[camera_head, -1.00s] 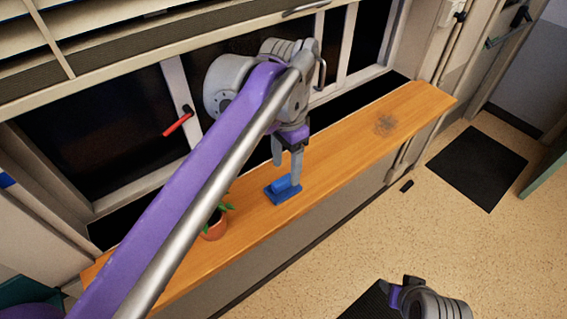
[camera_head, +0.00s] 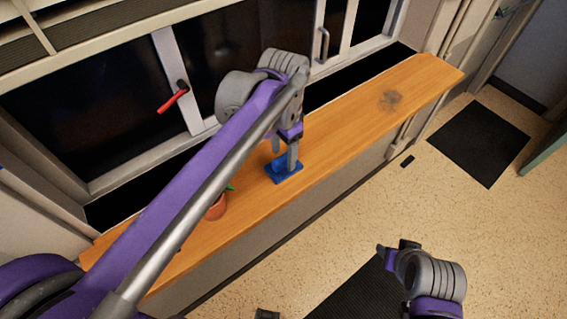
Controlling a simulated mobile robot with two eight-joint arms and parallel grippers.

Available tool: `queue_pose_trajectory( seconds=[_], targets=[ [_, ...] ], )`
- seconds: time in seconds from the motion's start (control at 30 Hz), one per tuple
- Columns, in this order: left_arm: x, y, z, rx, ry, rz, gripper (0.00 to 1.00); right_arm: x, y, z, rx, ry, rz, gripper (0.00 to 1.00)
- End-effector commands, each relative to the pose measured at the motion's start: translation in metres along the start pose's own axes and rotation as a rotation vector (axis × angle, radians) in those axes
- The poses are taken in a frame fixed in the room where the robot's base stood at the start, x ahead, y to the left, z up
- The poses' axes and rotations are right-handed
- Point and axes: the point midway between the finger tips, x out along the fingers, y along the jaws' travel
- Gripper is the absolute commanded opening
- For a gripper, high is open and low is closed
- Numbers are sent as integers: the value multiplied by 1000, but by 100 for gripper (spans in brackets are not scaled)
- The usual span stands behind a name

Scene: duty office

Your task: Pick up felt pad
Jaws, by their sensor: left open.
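A blue pad (camera_head: 281,176), which I take to be the felt pad, lies on the wooden sill (camera_head: 340,132) below the window. It has a flat base and a raised part. My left gripper (camera_head: 283,157) points down right at the pad, with its jaws open and its fingers around or just above the raised part. The fingers hide some of the pad, and I cannot tell whether they touch it. My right gripper (camera_head: 396,249) is low on the right, over the floor and away from the sill. Its finger gap is unclear.
A potted plant (camera_head: 217,209) stands on the sill left of the pad, partly hidden by my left arm. A dark smudge (camera_head: 390,101) marks the sill's right part. A red window handle (camera_head: 173,101) sticks out behind. The sill between pad and smudge is clear.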

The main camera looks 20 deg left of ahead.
Motion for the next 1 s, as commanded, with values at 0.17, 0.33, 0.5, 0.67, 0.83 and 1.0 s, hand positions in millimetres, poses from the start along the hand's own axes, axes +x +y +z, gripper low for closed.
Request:
queue_pose_trajectory(
  seconds=[0.17, 0.33, 0.5, 0.67, 0.83, 1.0],
  targets=[
    [18, 1, 0, 0, 0, 0, 62, 1, 0, 1, 0, -1, 0, 50],
    [18, 0, 0, 0, 0, 0, 62, 1, 0, 1, 0, -1, 0, 50],
    [18, 0, 0, 0, 0, 0, 43, 1, 0, 1, 0, -1, 0, 50],
    [18, 0, 0, 0, 0, 0, 14, 1, 0, 1, 0, -1, 0, 50],
    [18, 0, 0, 0, 0, 0, 0, 1, 0, 1, 0, -1, 0, 50],
    [18, 1, 0, 0, 0, 0, 0, 1, 0, 1, 0, -1, 0, 50]
  ],
)
